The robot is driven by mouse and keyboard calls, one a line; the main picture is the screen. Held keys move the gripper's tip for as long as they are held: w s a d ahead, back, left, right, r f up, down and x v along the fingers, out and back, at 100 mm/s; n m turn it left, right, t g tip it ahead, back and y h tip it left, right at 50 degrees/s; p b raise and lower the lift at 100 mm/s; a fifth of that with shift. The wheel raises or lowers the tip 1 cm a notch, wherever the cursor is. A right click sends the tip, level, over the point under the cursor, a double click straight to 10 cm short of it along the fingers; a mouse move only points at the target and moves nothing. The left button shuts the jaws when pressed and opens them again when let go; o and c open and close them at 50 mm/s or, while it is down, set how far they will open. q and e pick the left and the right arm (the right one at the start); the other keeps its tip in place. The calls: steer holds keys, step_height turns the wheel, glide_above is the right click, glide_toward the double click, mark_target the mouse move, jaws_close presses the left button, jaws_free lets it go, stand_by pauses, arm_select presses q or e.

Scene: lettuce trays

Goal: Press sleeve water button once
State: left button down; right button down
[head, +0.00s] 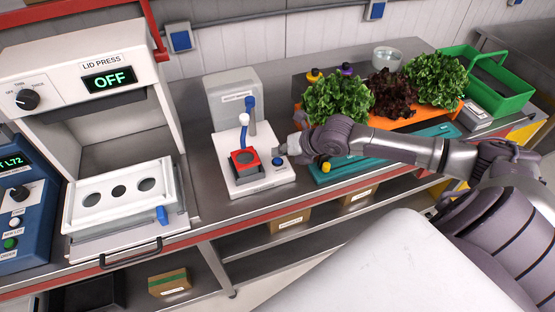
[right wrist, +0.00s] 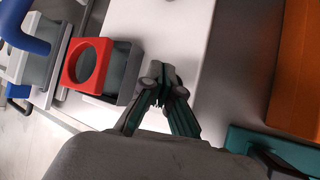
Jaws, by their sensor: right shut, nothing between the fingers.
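The water station (head: 236,95) is a white and grey unit with a blue spout (head: 251,104) and a red square holder (head: 244,158) with a round hole. A dark blue button (head: 278,161) sits on its white base, right of the holder. My right gripper (head: 283,149) is shut and empty, its tips right at the button; I cannot tell whether they touch it. In the right wrist view the shut fingers (right wrist: 161,80) are over the white base, beside the red holder (right wrist: 88,65). The button is not visible there. My left gripper is not in view.
The lid press (head: 85,75), reading OFF, stands left with a white tray (head: 95,215). Right of the station are an orange tray (head: 385,122) with lettuce heads, a teal tray (head: 335,175) and a green crate (head: 515,100). My right arm passes in front of the trays.

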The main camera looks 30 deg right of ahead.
mark_target(280, 161)
steer(key=shift+f, duration=0.1)
stand_by(0.6)
steer(key=shift+f, duration=0.35)
steer(key=shift+f+b, duration=0.4)
steer(key=shift+f, duration=0.05)
stand_by(0.5)
steer(key=shift+r, duration=0.1)
steer(key=shift+r+p, duration=0.8)
steer(key=shift+p, duration=0.05)
step_height(280, 161, up, 5)
steer(key=p, duration=0.4)
steer(key=shift+p, duration=0.4)
